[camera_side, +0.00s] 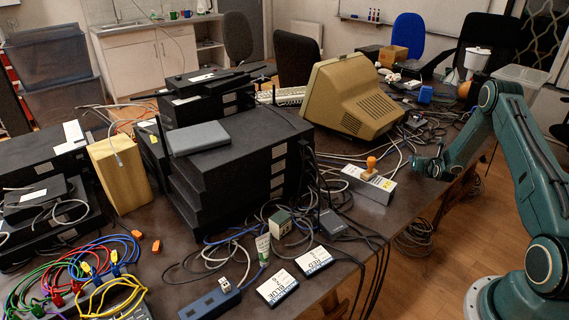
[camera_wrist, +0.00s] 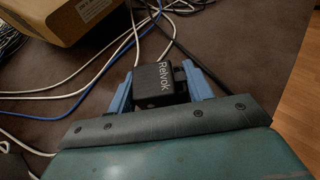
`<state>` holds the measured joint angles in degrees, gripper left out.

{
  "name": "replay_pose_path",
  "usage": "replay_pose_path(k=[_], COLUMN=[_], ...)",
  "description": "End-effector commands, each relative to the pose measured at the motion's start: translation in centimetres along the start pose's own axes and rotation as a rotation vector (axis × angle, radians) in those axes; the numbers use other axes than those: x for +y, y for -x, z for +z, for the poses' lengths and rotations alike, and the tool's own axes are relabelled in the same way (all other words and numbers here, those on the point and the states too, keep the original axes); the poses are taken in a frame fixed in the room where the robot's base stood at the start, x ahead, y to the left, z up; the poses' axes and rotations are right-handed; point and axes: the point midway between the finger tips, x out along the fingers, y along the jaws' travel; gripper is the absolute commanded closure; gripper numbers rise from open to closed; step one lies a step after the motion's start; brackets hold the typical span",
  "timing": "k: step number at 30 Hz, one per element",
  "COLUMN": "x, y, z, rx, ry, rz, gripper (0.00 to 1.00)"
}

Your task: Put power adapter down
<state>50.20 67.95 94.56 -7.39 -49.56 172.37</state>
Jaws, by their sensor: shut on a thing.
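A black power adapter (camera_wrist: 154,84) with "Relvok" printed on it shows in the wrist view, between the two blue fingers of my gripper (camera_wrist: 160,88). My gripper is shut on it. In the side view my gripper (camera_side: 418,160) is at the right part of the table, low near the table's edge. The adapter is too small and dark there to make out clearly. Dark tabletop shows around the fingers in the wrist view; I cannot tell whether the adapter touches it.
White and blue cables (camera_wrist: 95,92) run beside the fingers. A beige monitor (camera_side: 345,98) stands behind, left of my gripper. Black stacked devices (camera_side: 235,160) fill the middle. The table edge is close on the right.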

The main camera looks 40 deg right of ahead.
Motion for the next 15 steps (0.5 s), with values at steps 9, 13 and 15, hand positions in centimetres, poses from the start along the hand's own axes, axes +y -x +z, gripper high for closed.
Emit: replay_pose_path(k=[9, 13, 15], x=[0.01, 0.01, 0.01], y=[-0.51, -0.50, -0.53], z=[-1.09, -1.08, -1.17], rx=[-0.003, -0.003, -0.003], ry=[0.000, 0.000, 0.000], rz=[0.000, 0.000, 0.000], gripper=[0.76, 0.76, 0.76])
